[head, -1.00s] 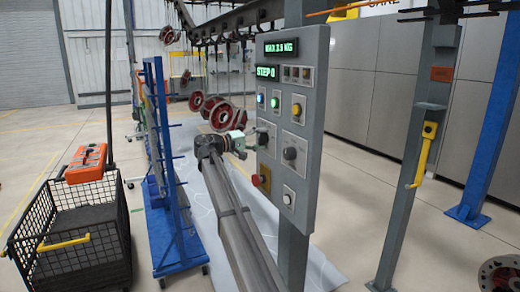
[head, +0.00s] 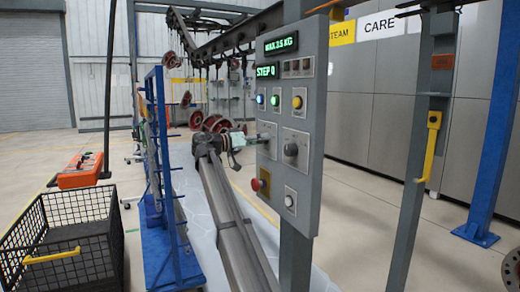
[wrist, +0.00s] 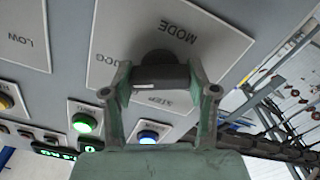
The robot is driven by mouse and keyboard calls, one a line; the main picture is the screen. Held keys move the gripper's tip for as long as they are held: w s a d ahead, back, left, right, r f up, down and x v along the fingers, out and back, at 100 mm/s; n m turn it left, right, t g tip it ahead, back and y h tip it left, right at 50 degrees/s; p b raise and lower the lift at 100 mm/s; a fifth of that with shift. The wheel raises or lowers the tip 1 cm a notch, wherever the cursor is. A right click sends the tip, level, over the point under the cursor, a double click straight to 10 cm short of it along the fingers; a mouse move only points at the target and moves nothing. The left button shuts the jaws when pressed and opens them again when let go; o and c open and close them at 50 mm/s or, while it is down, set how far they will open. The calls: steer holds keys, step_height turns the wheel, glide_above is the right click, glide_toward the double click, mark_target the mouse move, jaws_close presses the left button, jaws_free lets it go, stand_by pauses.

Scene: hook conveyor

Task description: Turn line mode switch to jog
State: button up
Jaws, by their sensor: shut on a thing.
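The line mode switch (wrist: 158,75) is a dark bar-shaped knob on a pale plate (wrist: 215,40) marked MODE, with STEP and a partly hidden word, probably JOG, around it. The lettering is upside down in the wrist view. My gripper (wrist: 160,85) has its two green fingers shut on the knob, one at each end of the bar. In the head view my gripper (head: 241,139) reaches the left side of the grey control panel (head: 308,185), at the mode plate (head: 267,136). The knob itself is hidden there. The pointer's exact direction is unclear.
A display (head: 267,71) reads STEP 0. A second knob (head: 291,149), a red button (head: 256,185) and lit buttons (head: 275,101) are close by on the panel. A blue rack (head: 165,230) and a wire basket (head: 75,245) stand to the left.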

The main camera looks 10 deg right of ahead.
steer(key=shift+m+b, duration=0.9)
steer(key=shift+m, duration=0.2)
steer(key=o, duration=1.2)
steer(key=shift+d, duration=0.15)
steer(key=shift+c, duration=0.2)
steer(key=v, duration=1.2)
